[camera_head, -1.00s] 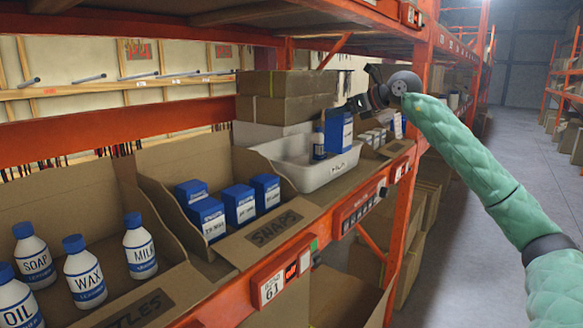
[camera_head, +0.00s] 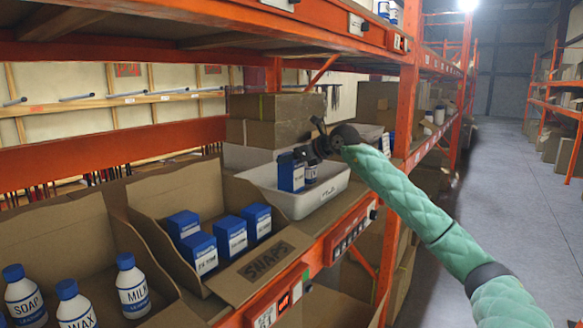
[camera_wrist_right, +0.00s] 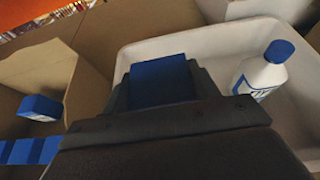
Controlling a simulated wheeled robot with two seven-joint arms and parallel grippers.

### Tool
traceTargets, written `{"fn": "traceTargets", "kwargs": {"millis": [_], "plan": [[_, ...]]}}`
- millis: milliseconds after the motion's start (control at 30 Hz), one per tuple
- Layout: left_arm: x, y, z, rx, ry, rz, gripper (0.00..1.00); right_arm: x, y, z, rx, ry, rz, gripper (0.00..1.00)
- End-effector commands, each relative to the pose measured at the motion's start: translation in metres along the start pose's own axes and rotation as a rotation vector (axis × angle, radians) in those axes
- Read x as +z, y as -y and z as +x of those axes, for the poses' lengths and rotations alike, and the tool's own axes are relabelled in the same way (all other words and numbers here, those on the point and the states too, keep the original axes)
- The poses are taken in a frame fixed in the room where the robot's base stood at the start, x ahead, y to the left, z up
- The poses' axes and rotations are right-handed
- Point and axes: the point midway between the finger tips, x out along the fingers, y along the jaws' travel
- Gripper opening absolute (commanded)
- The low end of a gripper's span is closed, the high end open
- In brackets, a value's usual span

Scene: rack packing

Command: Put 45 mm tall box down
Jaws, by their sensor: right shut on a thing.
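My right gripper (camera_head: 318,148) is shut on a blue-and-white box (camera_head: 291,174), held at the left part of the white tray (camera_head: 305,207). In the right wrist view the box's blue top (camera_wrist_right: 160,82) sits between the dark fingers, with the tray's white rim (camera_wrist_right: 185,38) around and behind it. A white bottle with a blue cap (camera_wrist_right: 265,70) stands in the tray to the right of the box. Whether the box's underside touches the tray floor is hidden. My left gripper is out of view.
A cardboard bin marked SNAPS (camera_head: 268,258), left of the tray, holds several similar boxes (camera_head: 230,236). Another bin at far left holds bottles (camera_head: 132,285). Brown cartons (camera_head: 275,118) stand behind the tray. An orange upright (camera_head: 404,120) stands at right.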

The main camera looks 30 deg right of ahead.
Motion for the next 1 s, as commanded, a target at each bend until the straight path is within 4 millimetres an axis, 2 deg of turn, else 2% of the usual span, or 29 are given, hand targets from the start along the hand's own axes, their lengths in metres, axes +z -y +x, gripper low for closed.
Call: {"fn": "traceTargets", "kwargs": {"millis": [233, 400, 767, 800, 900, 1000], "plan": [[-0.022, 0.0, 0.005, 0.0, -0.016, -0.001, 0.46, -0.03, 0.0, 0.013, 0.001, -0.002, 0.002, 0.12], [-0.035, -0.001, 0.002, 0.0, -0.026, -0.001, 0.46, -0.036, 0.0, 0.015, 0.001, 0.001, 0.001, 0.12], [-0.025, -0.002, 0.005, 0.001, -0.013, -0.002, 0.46, -0.037, 0.0, 0.015, 0.0, 0.001, 0.0, 0.12], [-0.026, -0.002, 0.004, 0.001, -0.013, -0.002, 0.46, -0.038, 0.0, 0.015, 0.001, 0.0, 0.0, 0.64], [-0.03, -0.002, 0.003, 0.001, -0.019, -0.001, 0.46, -0.037, 0.0, 0.015, 0.0, 0.0, 0.0, 0.82], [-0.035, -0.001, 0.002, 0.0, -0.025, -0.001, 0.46, -0.037, 0.0, 0.015, 0.0, 0.0, 0.0, 0.82]]}}
